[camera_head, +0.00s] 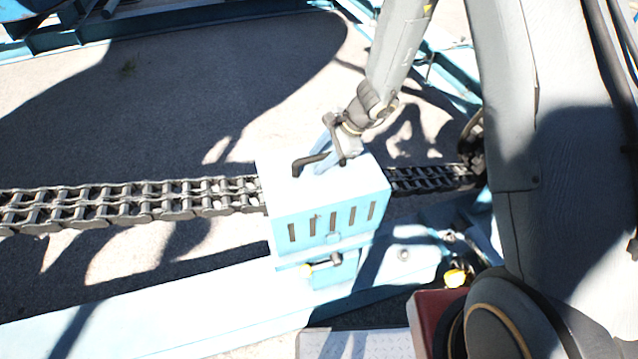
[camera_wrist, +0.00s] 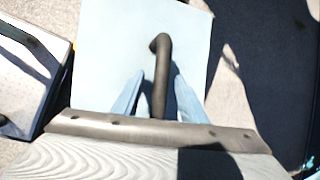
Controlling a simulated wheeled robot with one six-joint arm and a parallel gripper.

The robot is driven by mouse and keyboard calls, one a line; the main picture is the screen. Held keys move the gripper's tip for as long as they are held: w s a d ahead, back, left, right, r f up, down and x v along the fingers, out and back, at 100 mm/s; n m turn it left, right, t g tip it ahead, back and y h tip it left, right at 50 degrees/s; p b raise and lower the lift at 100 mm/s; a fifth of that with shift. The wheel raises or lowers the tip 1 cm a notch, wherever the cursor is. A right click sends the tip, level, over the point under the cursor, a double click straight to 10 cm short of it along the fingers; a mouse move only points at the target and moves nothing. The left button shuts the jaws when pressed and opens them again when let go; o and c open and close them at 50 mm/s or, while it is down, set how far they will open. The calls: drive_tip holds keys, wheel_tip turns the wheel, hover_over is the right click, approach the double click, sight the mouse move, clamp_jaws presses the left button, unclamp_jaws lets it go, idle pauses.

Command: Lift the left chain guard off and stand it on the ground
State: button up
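A light blue chain guard (camera_head: 325,205), a box with a row of upright slots in its front, sits over the chain. A dark bent handle (camera_head: 308,161) stands on its top. My gripper (camera_head: 322,160) is at the handle, reaching down from above. In the wrist view the guard's pale top (camera_wrist: 110,45) lies below me, and the handle (camera_wrist: 161,65) runs between my two blue fingers (camera_wrist: 159,78). A narrow gap shows on each side of the handle, so my fingers look open around it. The contact deeper down is hidden.
The chain (camera_head: 130,203) runs in from the left and out at the right. A latch with a yellow tip (camera_head: 324,262) sits below the guard. A blue beam (camera_head: 150,310) lies in front. Shaded ground (camera_head: 180,95) behind is clear.

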drive_tip(key=shift+f+b, duration=0.25)
drive_tip(key=shift+b, duration=0.1)
idle(0.5)
clamp_jaws()
drive_tip(key=shift+s, duration=0.1)
idle(1.1)
